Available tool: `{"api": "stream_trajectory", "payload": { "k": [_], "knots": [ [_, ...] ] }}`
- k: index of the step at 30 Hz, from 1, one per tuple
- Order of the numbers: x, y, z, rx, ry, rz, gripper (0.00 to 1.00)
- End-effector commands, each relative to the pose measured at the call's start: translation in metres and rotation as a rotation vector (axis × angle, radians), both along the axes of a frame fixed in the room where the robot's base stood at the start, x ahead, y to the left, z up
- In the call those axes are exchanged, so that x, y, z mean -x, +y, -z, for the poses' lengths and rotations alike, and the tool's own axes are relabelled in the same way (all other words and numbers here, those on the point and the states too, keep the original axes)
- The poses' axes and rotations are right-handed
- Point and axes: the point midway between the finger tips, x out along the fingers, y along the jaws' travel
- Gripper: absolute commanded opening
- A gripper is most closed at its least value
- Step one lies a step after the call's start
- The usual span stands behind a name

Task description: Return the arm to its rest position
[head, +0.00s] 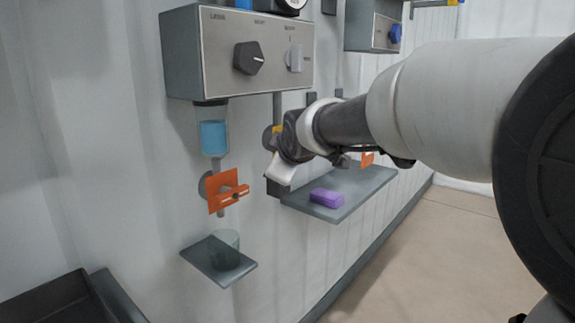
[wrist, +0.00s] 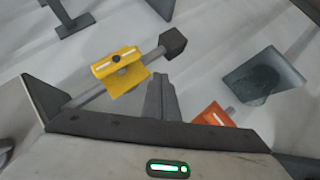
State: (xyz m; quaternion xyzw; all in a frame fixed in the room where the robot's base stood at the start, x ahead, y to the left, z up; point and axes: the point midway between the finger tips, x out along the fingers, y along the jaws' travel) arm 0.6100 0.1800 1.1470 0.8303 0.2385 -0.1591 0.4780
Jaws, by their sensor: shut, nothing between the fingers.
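My gripper shows in the wrist view (wrist: 160,98), its dark fingers together with nothing between them. In the head view my arm reaches in from the right, and its end is near the wall below the grey control box (head: 237,55). A yellow piece (wrist: 120,72) on a dark bar is just left of the fingers in the wrist view. An orange piece (wrist: 214,116) is to their right. In the head view the fingertips cannot be made out clearly.
A grey shelf (head: 352,203) with a purple block (head: 327,198) is below my arm. An orange plate (head: 226,187) hangs under a blue-filled vessel (head: 213,137), above a small shelf (head: 196,254) with a clear cup (head: 225,248). A dark tray (head: 50,300) is at lower left. Floor is clear at right.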

Motion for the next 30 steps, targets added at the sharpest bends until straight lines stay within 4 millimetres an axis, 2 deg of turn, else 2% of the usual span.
{"api": "stream_trajectory", "payload": {
  "k": [3, 9, 17, 20, 23, 27, 30],
  "knots": [
    [0.031, -0.004, -0.005, 0.000, -0.002, 0.001, 0.00],
    [0.073, -0.008, -0.005, 0.001, -0.002, -0.002, 0.00],
    [0.100, -0.015, -0.004, -0.005, 0.007, 0.009, 0.00],
    [0.115, -0.034, 0.002, -0.041, 0.056, 0.071, 0.00],
    [0.148, -0.071, 0.018, -0.129, 0.160, 0.213, 0.00],
    [0.213, -0.126, 0.050, -0.300, 0.337, 0.479, 0.00],
    [0.257, -0.151, 0.072, -0.412, 0.441, 0.649, 0.00]
  ]
}}
